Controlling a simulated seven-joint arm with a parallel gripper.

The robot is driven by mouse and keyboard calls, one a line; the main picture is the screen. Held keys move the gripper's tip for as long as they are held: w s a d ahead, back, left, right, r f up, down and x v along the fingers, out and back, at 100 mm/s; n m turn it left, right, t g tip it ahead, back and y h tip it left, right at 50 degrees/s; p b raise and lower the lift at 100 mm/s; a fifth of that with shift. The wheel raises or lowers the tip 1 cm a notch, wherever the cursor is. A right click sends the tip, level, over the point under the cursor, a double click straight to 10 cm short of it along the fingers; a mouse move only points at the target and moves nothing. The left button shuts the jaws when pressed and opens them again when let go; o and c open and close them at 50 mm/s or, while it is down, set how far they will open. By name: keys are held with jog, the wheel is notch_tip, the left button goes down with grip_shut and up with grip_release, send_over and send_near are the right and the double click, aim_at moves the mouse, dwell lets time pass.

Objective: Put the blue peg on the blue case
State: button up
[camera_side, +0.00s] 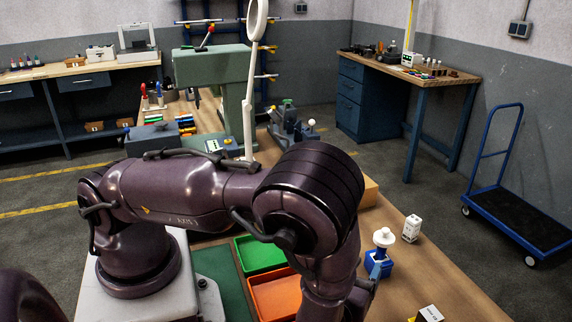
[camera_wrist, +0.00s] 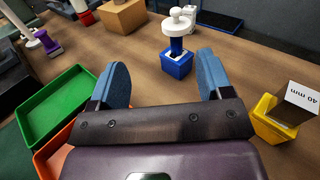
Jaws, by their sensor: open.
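The blue case (camera_wrist: 178,68) stands on the wooden table ahead of my gripper in the wrist view. The blue peg (camera_wrist: 176,46) stands upright at the case, with a white round knob (camera_wrist: 177,24) on top. Whether the peg is seated in the case I cannot tell. In the side view the case (camera_side: 379,268) and the white knob (camera_side: 384,237) show right of my arm. My gripper (camera_wrist: 162,64) is open, its two blue fingers apart with nothing held between them. In the side view my gripper is mostly hidden behind my arm.
A yellow case (camera_wrist: 268,128) with a white block marked 40 mm (camera_wrist: 303,97) is at the right. Green (camera_wrist: 55,103) and orange (camera_wrist: 52,150) trays are at the left. A purple piece (camera_wrist: 50,46) and cardboard box (camera_wrist: 123,17) stand farther back. A white box (camera_side: 412,228) stands near the blue case.

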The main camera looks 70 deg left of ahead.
jog(key=s+a+r+n+g+h, duration=0.1)
jog(key=s+a+r+n+g, duration=0.35)
jog(key=r+n+g, duration=0.35)
jog(key=s+a+r+n+g, duration=0.3)
jog(key=a+r+n+g, duration=0.2)
jog(key=r+n, duration=0.3)
jog(key=s+d+r+n+t+h, duration=0.3)
jog(key=s+r+n+t+h, duration=0.2)
jog(key=s+r+n+h, duration=0.3)
notch_tip(320, 180, up, 2)
jog(key=n+h, duration=0.2)
jog(key=n, duration=0.1)
